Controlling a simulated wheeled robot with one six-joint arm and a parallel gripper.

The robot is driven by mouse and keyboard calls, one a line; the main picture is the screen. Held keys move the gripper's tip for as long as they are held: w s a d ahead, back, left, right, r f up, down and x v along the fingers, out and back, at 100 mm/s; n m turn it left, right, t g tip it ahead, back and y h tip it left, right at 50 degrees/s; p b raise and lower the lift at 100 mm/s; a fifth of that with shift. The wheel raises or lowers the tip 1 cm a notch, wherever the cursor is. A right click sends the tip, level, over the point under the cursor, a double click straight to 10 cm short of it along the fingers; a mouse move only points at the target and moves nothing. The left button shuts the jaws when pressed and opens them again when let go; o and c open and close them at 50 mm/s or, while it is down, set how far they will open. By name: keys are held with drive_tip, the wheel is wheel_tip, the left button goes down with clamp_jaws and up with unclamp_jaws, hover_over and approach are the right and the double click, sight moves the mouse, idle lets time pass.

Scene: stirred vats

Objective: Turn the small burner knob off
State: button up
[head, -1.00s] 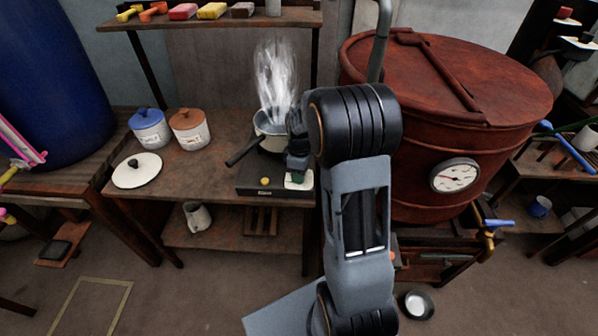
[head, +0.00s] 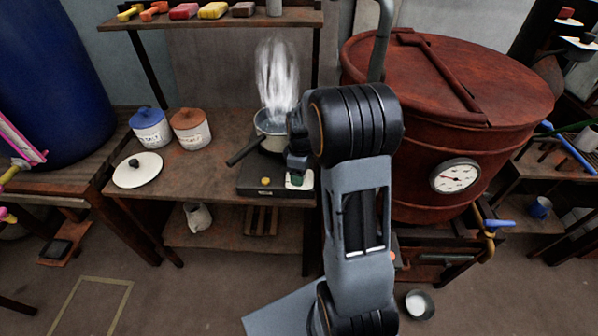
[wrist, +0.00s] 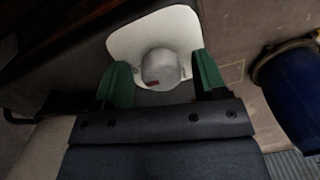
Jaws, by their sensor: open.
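The small burner (head: 248,188) is a dark box on the workbench with a steaming saucepan (head: 270,128) on it. In the wrist view its knob (wrist: 160,68) is a round grey knob with a red mark at its lower left, on a white plate (wrist: 125,42). My gripper (wrist: 163,76) is open, with green fingers on either side of the knob. I cannot tell whether the fingers touch it. In the head view my gripper (head: 297,178) is at the burner's front right and hides the knob.
A blue-lidded pot (head: 151,130), a brown-lidded pot (head: 191,130) and a white lid (head: 138,170) stand left of the burner. A large red vat (head: 440,100) with a gauge (head: 456,176) stands close on the right. The pan's handle (head: 243,153) points left.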

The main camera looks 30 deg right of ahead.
wheel_tip(320, 180, up, 14)
drive_tip(key=p, duration=0.2)
drive_tip(key=shift+w+d, duration=0.15)
drive_tip(key=shift+d, duration=0.05)
drive_tip(key=shift+f, duration=0.15)
idle(0.4)
drive_tip(key=s+a+r+m+t+p, duration=0.2)
drive_tip(key=s+a+r+m+p, duration=0.2)
drive_tip(key=s, duration=0.4)
drive_tip(key=s+a+r+m+t+p, duration=0.1)
drive_tip(key=s+a+r+m+p, duration=0.4)
drive_tip(key=s, duration=0.3)
drive_tip(key=shift+s+a+r+t+p, duration=0.35)
drive_tip(key=shift+a+r+t, duration=0.05)
drive_tip(key=shift+a+r, duration=0.4)
drive_tip(key=shift+m, duration=0.3)
